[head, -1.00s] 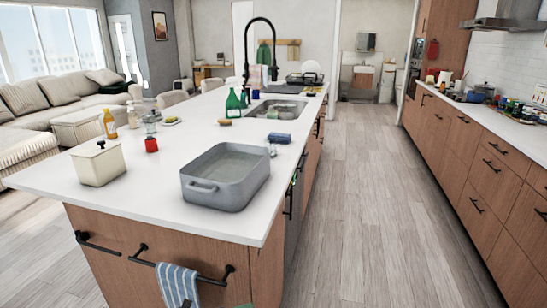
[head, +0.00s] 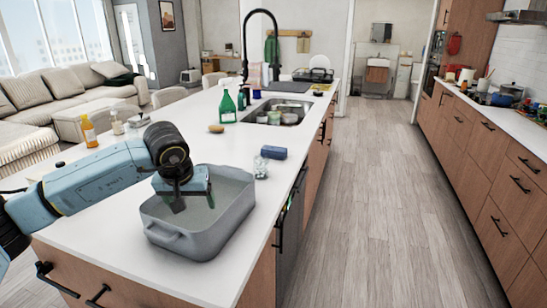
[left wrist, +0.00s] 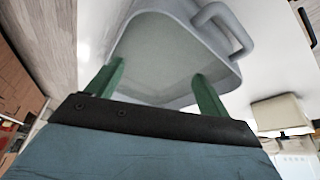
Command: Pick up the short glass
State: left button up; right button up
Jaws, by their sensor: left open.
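The short glass (head: 261,167) is small and clear. The glass cannot be made out in that view. My right gripper is not in view.
A sink with dishes (head: 277,113), a green spray bottle (head: 227,107) and a tall black faucet (head: 245,45) stand farther back. Soap bottles (head: 89,132) are at the left. The counter around the glass is mostly clear.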

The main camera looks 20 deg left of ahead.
aim_at(261, 166)
jog(key=i, duration=1.2)
